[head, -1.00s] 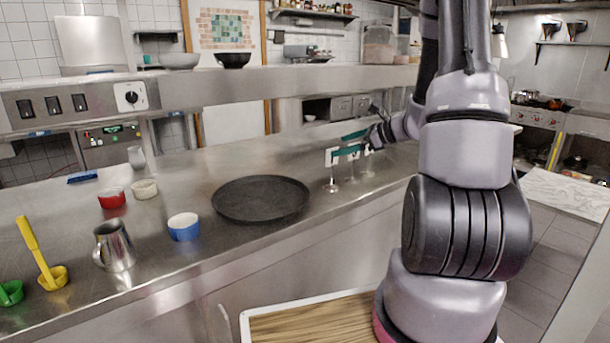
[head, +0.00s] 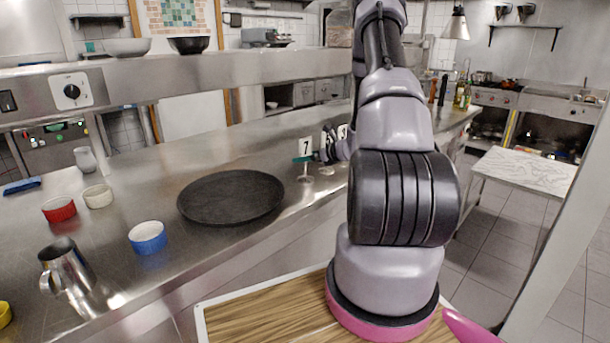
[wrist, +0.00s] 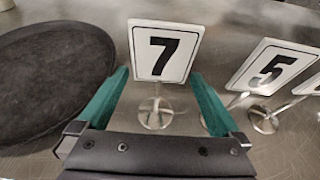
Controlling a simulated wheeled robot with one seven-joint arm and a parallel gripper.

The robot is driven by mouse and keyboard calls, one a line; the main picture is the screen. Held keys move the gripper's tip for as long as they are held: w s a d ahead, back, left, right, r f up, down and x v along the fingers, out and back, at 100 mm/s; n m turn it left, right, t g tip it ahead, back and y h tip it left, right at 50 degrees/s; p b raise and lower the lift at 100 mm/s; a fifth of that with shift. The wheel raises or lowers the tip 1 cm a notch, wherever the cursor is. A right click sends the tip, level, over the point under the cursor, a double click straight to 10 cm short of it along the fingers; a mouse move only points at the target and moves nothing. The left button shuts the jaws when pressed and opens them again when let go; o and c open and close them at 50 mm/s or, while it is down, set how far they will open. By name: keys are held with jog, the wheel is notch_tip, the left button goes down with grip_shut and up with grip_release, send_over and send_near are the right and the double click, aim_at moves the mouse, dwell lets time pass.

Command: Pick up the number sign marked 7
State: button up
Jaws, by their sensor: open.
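The number sign marked 7 (head: 306,147) is a white upright plate on a thin metal stand with a round base, on the steel counter (head: 130,168). In the wrist view the sign (wrist: 163,52) stands upright straight ahead. My gripper (wrist: 160,76) is open, its green fingers to the left and right of the sign's plate and stem, with visible gaps. In the head view my gripper (head: 308,158) is at the lower part of the plate, partly hidden by my arm.
A sign marked 5 (wrist: 271,67) stands close to the right finger, with another sign (wrist: 308,85) cut off beyond it. A round black tray (wrist: 50,80) lies close on the left. A blue bowl (head: 147,238) and a metal jug (head: 66,268) are farther left.

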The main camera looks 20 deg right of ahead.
jog(key=x, duration=0.4)
jog(key=shift+w, duration=0.1)
grip_shut()
jog(key=shift+r, duration=0.1)
